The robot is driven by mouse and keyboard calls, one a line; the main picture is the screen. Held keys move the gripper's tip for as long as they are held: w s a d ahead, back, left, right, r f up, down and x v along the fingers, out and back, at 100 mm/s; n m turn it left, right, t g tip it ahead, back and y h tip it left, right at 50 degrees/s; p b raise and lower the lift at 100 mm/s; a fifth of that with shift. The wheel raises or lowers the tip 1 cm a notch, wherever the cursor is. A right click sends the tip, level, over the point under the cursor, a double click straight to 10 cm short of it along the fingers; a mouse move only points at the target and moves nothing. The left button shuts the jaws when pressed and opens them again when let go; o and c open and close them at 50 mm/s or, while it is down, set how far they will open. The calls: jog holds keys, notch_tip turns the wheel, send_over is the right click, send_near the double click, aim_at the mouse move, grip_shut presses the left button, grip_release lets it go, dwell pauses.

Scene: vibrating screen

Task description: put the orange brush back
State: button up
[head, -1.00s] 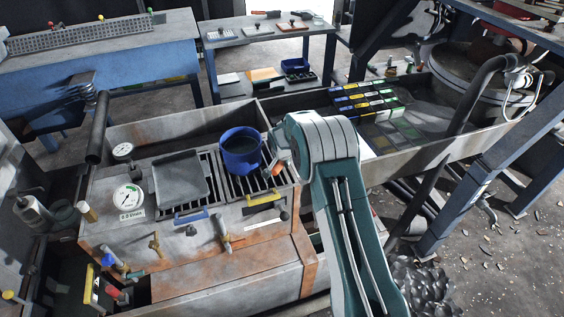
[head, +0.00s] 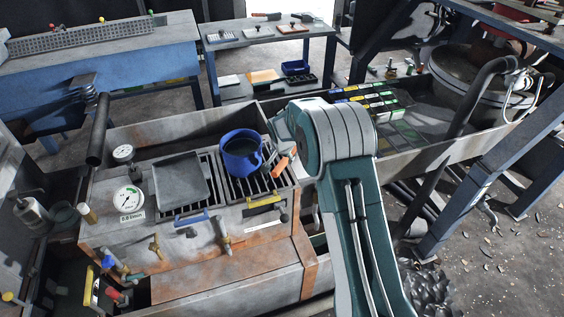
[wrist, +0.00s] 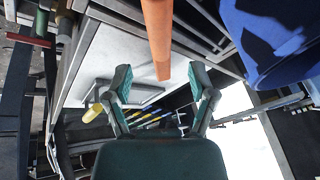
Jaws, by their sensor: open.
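The orange brush shows as an orange handle (head: 282,164) just right of the blue pot (head: 240,152) in the head view. In the wrist view the orange handle (wrist: 158,38) comes down from the top edge, its end between my fingertips in the picture. My gripper (wrist: 161,82) is open, one green-padded finger on each side of that end. I cannot tell whether either finger touches it. The brush head is out of view. The blue pot (wrist: 275,45) fills the wrist view's upper right.
The pot stands on a slotted grate (head: 258,184). Left of it lies a grey square tray (head: 180,180). A yellow-handled tool (head: 263,201) and a blue-handled one (head: 191,219) are on the bench front. A round gauge (head: 129,199) stands at the left.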

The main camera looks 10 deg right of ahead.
jog(key=s+d+r+n, duration=0.2)
jog(key=s+r, duration=0.7)
jog(key=r, duration=0.3)
jog(key=s+d+r+n, duration=0.1)
jog(key=s+d+r, duration=0.1)
jog(key=s+r, duration=0.85)
jog(key=s+d+r+n, duration=0.1)
jog(key=s+n, duration=0.1)
jog(key=s, duration=0.9)
jog(key=s+r+n+t, duration=0.1)
jog(key=s+n, duration=0.1)
jog(key=s, duration=1)
jog(key=shift+d+r+y, duration=0.3)
jog(key=shift+d+r, duration=0.05)
jog(key=shift+r, duration=0.05)
